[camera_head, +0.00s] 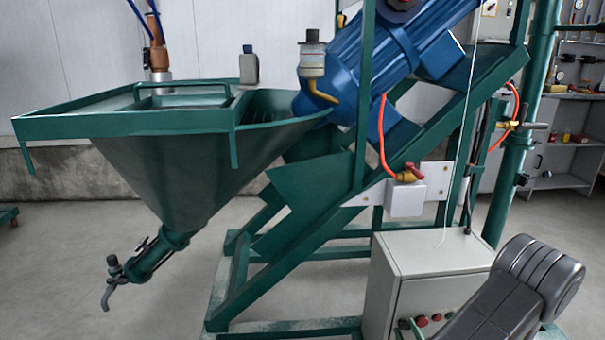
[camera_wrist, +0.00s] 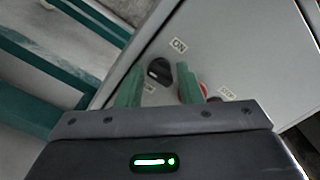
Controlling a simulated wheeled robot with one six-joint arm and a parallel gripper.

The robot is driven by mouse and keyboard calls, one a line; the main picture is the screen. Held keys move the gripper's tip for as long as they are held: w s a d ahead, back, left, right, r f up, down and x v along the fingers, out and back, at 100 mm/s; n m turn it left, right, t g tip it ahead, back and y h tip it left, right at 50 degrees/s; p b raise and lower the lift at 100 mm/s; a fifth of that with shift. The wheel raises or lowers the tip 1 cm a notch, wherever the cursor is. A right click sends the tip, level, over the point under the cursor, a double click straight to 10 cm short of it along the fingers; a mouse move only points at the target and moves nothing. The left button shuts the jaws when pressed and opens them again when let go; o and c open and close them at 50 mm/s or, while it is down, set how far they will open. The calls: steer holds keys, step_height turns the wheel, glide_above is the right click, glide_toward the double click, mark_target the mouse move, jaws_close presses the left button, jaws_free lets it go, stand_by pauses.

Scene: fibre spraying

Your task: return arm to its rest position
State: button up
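A black knob (camera_wrist: 159,71) under an ON label shows between the fingers, and a red button (camera_wrist: 203,90) is partly hidden behind the right finger. I cannot tell whether the fingers touch the panel. In the head view my dark arm (camera_head: 525,285) reaches in from the lower right, over the front of the control box (camera_head: 435,255).
A green spraying machine with a hopper (camera_head: 180,180) and a blue motor (camera_head: 365,65) stands behind the box. A shelf (camera_head: 570,145) stands back right. Floor at left is mostly clear.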

steer(key=m+p, duration=0.4)
steer(key=shift+r, duration=0.3)
steer(key=shift+d+f+m+p, duration=0.1)
steer(key=shift+f+m+p, duration=0.1)
steer(key=shift+m+p, duration=0.8)
